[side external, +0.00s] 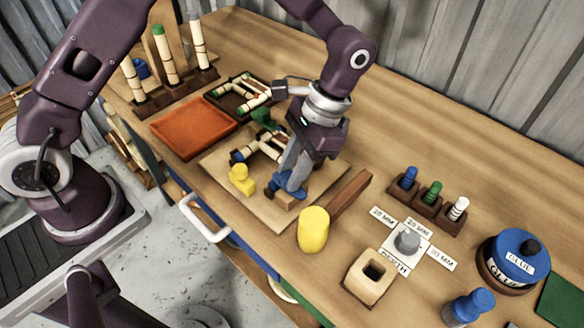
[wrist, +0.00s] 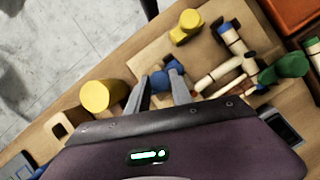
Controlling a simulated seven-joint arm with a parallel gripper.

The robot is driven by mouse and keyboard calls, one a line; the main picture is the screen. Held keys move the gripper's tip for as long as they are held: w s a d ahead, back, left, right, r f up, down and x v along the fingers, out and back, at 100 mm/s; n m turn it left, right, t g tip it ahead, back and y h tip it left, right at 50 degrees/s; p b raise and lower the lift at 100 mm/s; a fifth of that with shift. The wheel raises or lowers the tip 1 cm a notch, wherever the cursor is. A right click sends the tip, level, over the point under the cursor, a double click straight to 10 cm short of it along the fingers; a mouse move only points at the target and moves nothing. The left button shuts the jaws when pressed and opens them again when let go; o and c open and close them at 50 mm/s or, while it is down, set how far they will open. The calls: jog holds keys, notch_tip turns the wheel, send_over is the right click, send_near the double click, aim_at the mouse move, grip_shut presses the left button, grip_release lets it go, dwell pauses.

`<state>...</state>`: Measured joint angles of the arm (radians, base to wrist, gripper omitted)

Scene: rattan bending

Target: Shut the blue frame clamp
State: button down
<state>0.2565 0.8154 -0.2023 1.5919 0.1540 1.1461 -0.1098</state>
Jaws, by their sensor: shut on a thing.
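The blue frame clamp (side external: 272,188) stands near the front right part of the wooden jig board (side external: 222,172). My gripper (side external: 291,184) points down at it, fingers low over the board. In the wrist view, the blue clamp's knob (wrist: 160,81) sits between the two fingertips of my gripper (wrist: 160,88), which are shut on it. The fingers hide part of the clamp, so I cannot tell how far it is turned. The rattan frame (wrist: 222,78), made of pale poles, lies on the board beside it.
A yellow clamp (side external: 241,178) and a green clamp (side external: 265,118) stand on the same board. An orange tray (side external: 190,128) lies behind left.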

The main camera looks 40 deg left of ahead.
jog(key=c, duration=1.1)
grip_release()
jog(key=v, duration=0.7)
jog(key=s+a+r+n+t+h, duration=0.1)
jog(key=s+a+r+n+t, duration=0.15)
jog(key=s+a+r, duration=0.45)
jog(key=s+a+r+n+t+h, duration=0.1)
jog(key=s+a+r+t, duration=0.35)
jog(key=r, duration=0.35)
jog(key=s+t, duration=0.1)
jog(key=s, duration=0.1)
jog(key=s+a, duration=0.1)
jog(key=s, duration=0.1)
jog(key=s+a+f+n+t, duration=0.1)
jog(key=s, duration=0.2)
jog(key=shift+f+t, duration=0.1)
jog(key=shift+t, duration=0.2)
